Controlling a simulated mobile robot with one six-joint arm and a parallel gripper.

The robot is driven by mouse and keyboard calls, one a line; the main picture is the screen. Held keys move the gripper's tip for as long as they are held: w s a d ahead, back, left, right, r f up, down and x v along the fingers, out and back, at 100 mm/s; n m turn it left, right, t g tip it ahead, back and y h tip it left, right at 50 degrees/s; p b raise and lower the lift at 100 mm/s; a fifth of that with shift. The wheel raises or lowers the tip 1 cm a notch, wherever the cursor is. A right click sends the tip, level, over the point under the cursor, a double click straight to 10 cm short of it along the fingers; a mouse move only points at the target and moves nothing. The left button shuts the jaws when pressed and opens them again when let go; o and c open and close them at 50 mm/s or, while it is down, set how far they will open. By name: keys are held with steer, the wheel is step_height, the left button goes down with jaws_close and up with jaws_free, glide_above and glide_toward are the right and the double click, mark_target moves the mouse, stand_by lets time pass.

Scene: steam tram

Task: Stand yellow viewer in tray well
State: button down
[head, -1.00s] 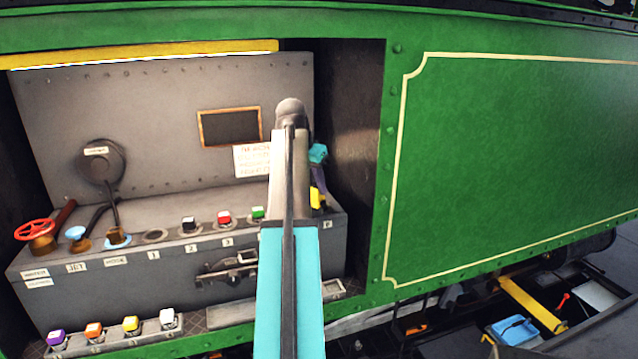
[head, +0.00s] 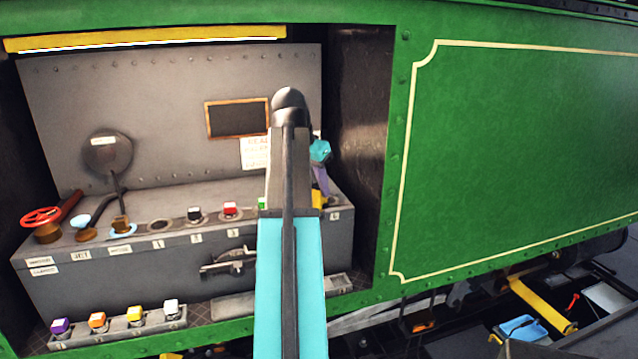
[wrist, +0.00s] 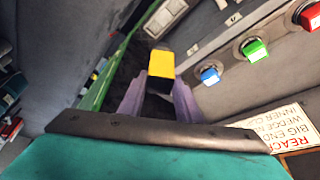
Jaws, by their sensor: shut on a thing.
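My gripper (wrist: 160,98) has two purple fingers and is shut on a yellow block (wrist: 160,64), which I take as the yellow viewer. The block sticks out past the fingertips in the wrist view. In the head view my arm hides most of the gripper, and only a bit of the yellow block (head: 318,198) shows beside the arm at the console's right end. A grey tray (head: 60,340) at the lower left holds purple, orange, yellow and white capped pieces. A second pale tray-like strip (head: 340,286) lies low on the right, partly behind my arm; its wells are unclear.
The grey console (head: 130,270) carries a red handwheel (head: 41,217), levers, and black (head: 194,213), red (head: 230,208) and green-capped pieces. A blue-capped piece (wrist: 210,75) stands near my fingers in the wrist view. The green side panel (head: 510,150) borders the opening on the right.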

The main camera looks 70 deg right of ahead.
stand_by(0.3)
steer(key=shift+w+a+f, duration=0.1)
steer(key=shift+w+a, duration=0.1)
steer(key=shift+w, duration=0.2)
steer(key=w+a+f+n+t+b, duration=0.1)
steer(key=w+a+f+n, duration=0.25)
steer(key=w+a, duration=0.55)
steer(key=w+a+f+n+t+b, duration=0.1)
steer(key=w+a+f+n+t, duration=0.2)
steer(key=w+a, duration=0.7)
steer(key=w+a+f+n+b, duration=0.1)
steer(key=w+a+f+n, duration=0.4)
steer(key=w, duration=0.7)
steer(key=w+a+f+n+y, duration=0.1)
steer(key=w+a+f+n, duration=0.2)
steer(key=a, duration=0.9)
steer(key=w+a+f+n+t+y+b, duration=0.1)
steer(key=w+a+f+n+y, duration=0.1)
steer(key=a, duration=1.1)
steer(key=w+a+f+n+y+b, duration=0.1)
steer(key=w+a+f+n, duration=0.3)
steer(key=a, duration=0.8)
steer(key=shift+w+a+n+t, duration=0.2)
steer(key=shift+w+n+t, duration=0.2)
steer(key=shift+w, duration=0.45)
steer(key=shift+f, duration=0.1)
